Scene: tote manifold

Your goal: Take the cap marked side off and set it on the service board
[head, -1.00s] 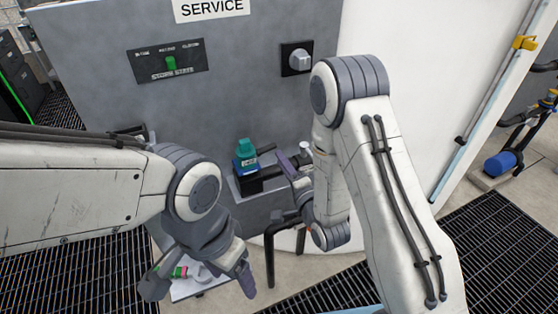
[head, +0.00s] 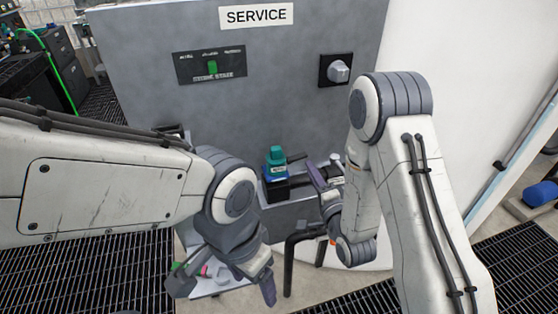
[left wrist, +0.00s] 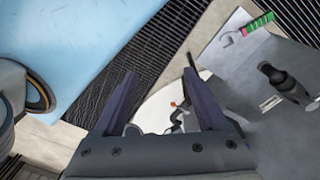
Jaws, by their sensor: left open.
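A teal-topped fitting (head: 277,158) with a blue band and small label stands on a black block against the grey panel; the label is too small to read. Right of it, a dark fitting with a pale end (head: 337,160) is partly hidden by my right arm. No cap can be surely read as "side". A pale board (head: 232,282) holds a wrench, seen clearly in the left wrist view (left wrist: 248,28). My left gripper (head: 222,286) is open and empty, above the board's area. My right gripper (head: 322,188) is by the dark fitting; its jaw state is unclear.
A black bent pipe or leg (head: 290,262) stands below the fittings. Black floor grating (head: 80,270) lies at left.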

